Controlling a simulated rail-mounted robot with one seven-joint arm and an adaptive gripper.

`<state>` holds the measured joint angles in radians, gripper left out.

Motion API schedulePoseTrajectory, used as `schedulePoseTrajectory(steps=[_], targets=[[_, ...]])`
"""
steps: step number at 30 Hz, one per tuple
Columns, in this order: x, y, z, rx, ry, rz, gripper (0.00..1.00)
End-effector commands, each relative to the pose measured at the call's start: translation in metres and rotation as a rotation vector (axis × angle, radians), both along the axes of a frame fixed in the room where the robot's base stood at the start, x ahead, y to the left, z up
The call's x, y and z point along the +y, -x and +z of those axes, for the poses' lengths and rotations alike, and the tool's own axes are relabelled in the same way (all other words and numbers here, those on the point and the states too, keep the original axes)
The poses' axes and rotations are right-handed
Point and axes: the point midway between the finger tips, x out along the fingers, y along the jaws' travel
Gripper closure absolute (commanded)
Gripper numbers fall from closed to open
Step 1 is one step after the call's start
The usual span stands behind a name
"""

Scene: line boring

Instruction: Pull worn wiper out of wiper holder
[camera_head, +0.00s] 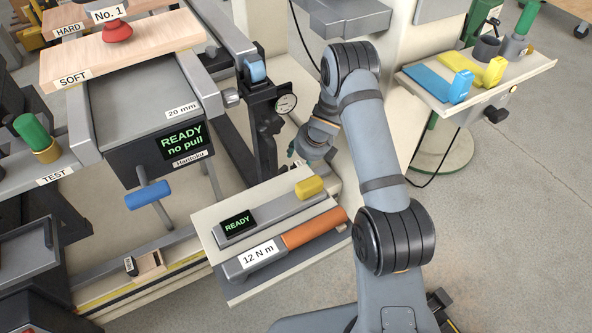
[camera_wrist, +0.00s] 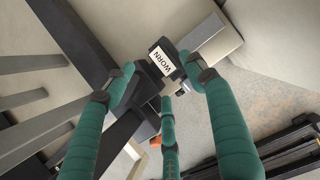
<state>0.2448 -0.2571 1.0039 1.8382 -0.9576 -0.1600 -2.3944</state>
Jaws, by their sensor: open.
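The worn wiper (camera_wrist: 165,58) is a dark block with a white label reading WORN, in the upper middle of the wrist view. A dark part (camera_wrist: 146,88) below and left of it seems to be the wiper holder; the wiper's seat cannot be seen clearly. My gripper (camera_wrist: 160,77) has green fingers, spread open around the labelled end, one to the left, one to the right and one below. I cannot tell whether any finger touches it. In the head view my gripper (camera_head: 304,152) reaches down beside the dark machine post, and the worn wiper cannot be made out there.
A dial gauge (camera_head: 286,103) sits on the dark post close left of my gripper. A tray below holds an orange-handled torque wrench (camera_head: 315,230) and a yellow-ended tool (camera_head: 309,187). A small labelled block in a wooden holder (camera_head: 151,267) lies lower left. A side shelf (camera_head: 528,71) stands upper right.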

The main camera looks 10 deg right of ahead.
Motion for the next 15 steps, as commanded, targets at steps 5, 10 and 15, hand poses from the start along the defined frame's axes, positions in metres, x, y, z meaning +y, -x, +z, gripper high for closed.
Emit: schedulePoseTrajectory(steps=[5,10,15], targets=[[0.001,-0.006,-0.016,0.001,0.000,0.000,0.45],[0.003,-0.016,-0.039,0.000,0.000,0.000,0.45],[0.005,-0.020,-0.050,0.000,0.000,0.000,0.45]])
